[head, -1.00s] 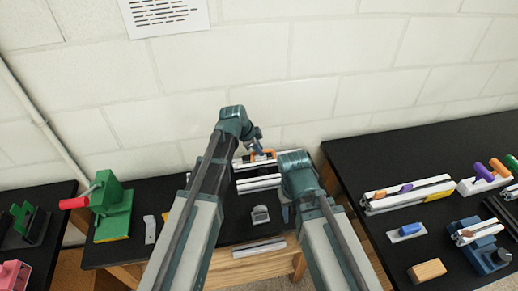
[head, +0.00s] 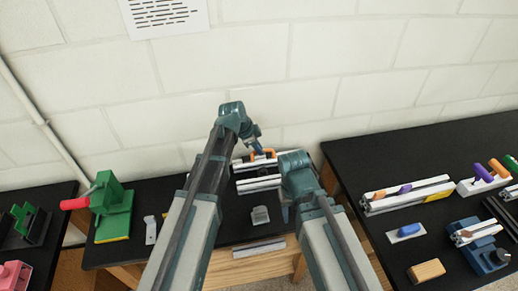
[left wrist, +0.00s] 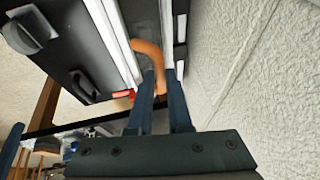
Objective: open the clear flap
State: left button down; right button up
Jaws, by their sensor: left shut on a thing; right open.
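An extrusion frame with pale rails (head: 258,183) lies on the black middle table, near the wall. An orange handle (head: 270,153) shows at its far rail; I cannot make out the clear flap itself. My left gripper (head: 259,151) reaches down to the handle. In the left wrist view, the blue fingers of my left gripper (left wrist: 153,96) are shut on the curved orange handle (left wrist: 150,52), beside the pale rail. My right gripper (head: 286,213) is open, low beside the frame's right end, mostly hidden by its own arm.
A small grey block (head: 260,215) sits in front of the frame. A green device with a red handle (head: 113,208) stands at left. The right table (head: 350,155) holds another rail assembly (head: 408,194) and a wooden block (head: 426,271). The white wall (head: 300,60) stands close behind.

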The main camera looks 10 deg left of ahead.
pick_arm(q)
jog(key=w, duration=0.1)
jog(key=w+a+g, duration=0.1)
jog(key=w+g, duration=0.1)
jog(key=w, duration=0.1)
jog(key=shift+a+r+h+p, duration=0.15)
jog(key=shift+r+h+p, duration=0.15)
jog(key=shift+r, duration=0.1)
jog(key=c, duration=0.8)
grip_release()
jog(key=shift+c, duration=0.2)
jog(key=p+v, duration=1.2)
jog(key=v, duration=0.2)
jog(key=shift+p, duration=0.4)
